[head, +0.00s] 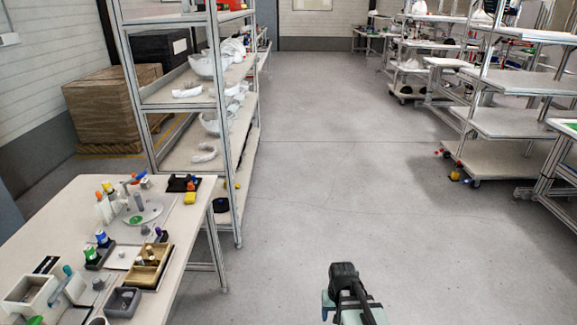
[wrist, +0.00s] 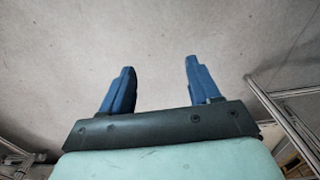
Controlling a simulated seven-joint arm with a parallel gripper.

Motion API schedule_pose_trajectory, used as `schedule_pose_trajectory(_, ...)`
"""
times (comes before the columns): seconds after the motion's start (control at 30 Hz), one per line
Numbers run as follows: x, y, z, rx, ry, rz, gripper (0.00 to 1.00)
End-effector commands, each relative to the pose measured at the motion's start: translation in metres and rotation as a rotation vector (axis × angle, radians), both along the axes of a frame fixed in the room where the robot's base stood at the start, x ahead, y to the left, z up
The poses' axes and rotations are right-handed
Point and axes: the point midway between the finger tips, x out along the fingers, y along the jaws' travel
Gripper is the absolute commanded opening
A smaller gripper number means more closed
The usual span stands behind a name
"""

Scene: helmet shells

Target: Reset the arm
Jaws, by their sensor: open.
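My gripper (wrist: 158,82) shows in the wrist view with its two blue fingers spread wide apart. Nothing is between them; only bare grey floor lies beyond. In the head view, a dark and pale-green end part of my arm (head: 347,295) shows at the bottom, right of centre, over open floor. White helmet shells (head: 208,66) sit on the shelf rack (head: 134,82) at the left, well away from my arm.
A white table (head: 64,205) with small bins, bottles and tools stands at the lower left. Wheeled racks (head: 505,122) line the right side, with small red and yellow items on the floor beside one. A cardboard box (head: 110,105) stands behind the left rack. The middle floor (head: 320,150) is clear.

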Motion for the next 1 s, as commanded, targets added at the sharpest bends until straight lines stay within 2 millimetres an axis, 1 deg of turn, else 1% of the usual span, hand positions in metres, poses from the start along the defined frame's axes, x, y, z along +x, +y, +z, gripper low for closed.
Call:
schedule_pose_trajectory(0.03,-0.009,-0.01,-0.004,0.0,0.003,-0.004,0.62)
schedule_pose_trajectory(0.13,-0.019,-0.024,-0.013,0.0,0.004,-0.003,0.62)
schedule_pose_trajectory(0.27,-0.031,-0.021,-0.031,0.0,0.044,0.0,0.62)
schedule_pose_trajectory(0.47,-0.059,-0.02,-0.061,0.0,0.109,-0.001,0.62)
schedule_pose_trajectory(0.67,-0.101,-0.021,-0.1,0.0,0.202,-0.002,0.62)
schedule_pose_trajectory(0.8,-0.136,-0.021,-0.127,0.0,0.274,-0.003,0.62)
schedule_pose_trajectory(0.87,-0.151,-0.021,-0.138,0.0,0.304,-0.003,0.62)
schedule_pose_trajectory(1.0,-0.189,-0.021,-0.161,0.0,0.376,-0.004,0.62)
